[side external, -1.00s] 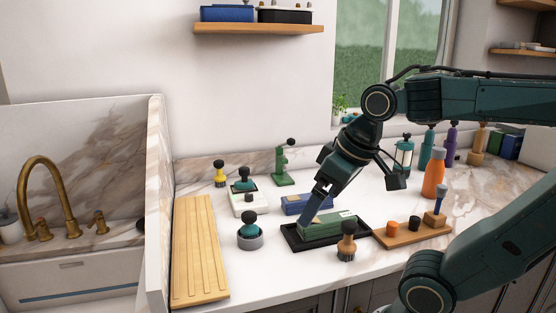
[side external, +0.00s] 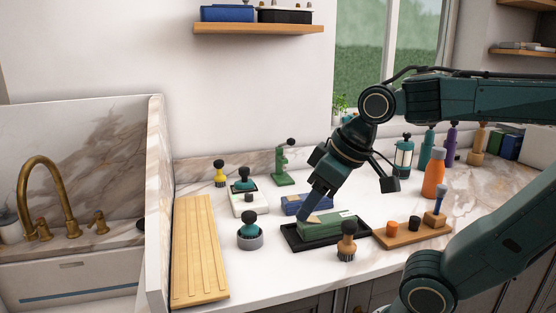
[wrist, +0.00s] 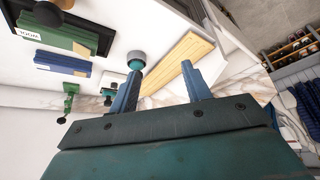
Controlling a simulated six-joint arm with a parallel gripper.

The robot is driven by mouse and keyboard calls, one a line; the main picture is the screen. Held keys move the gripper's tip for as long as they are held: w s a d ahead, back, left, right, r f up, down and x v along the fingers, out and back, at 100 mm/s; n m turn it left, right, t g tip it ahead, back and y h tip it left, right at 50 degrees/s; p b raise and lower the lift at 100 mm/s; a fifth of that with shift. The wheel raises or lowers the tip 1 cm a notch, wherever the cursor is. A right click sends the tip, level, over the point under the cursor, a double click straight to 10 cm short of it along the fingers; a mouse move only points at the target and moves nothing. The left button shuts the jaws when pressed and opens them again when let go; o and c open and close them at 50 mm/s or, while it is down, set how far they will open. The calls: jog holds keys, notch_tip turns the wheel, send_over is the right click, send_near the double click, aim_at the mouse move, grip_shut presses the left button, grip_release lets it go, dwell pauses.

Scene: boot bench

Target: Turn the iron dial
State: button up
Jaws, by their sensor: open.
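A white block with a teal, black-topped knob (side external: 244,184) stands left of centre on the counter in the side view. It may be the iron and its dial, but I cannot tell for sure. Part of it shows behind my left finger in the wrist view. A grey round cup with a teal, black-topped knob (side external: 249,231) stands in front of it; the cup also shows at the left fingertip in the wrist view (wrist: 136,57). My gripper (wrist: 162,65) is open and empty, fingers apart. In the side view its tips (side external: 303,217) are over the green block's left end.
The green block (side external: 325,227) lies in a black tray (side external: 296,244), with a blue block (side external: 293,206) behind. A brush (side external: 347,243) stands in front. A wooden board (side external: 197,255) lies left. A wooden rack (side external: 400,239) and an orange bottle (side external: 433,178) stand right.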

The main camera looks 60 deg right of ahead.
jog(key=w+d+r, duration=0.2)
jog(key=w+d, duration=0.1)
jog(key=w, duration=0.5)
jog(key=g, duration=0.1)
send_over(249, 194)
jog(key=s, duration=0.6)
notch_tip(249, 194, down, 7)
jog(key=shift+w+r, duration=0.2)
jog(key=shift+f, duration=0.1)
jog(key=shift+x, duration=6.8)
jog(key=shift+w, duration=0.1)
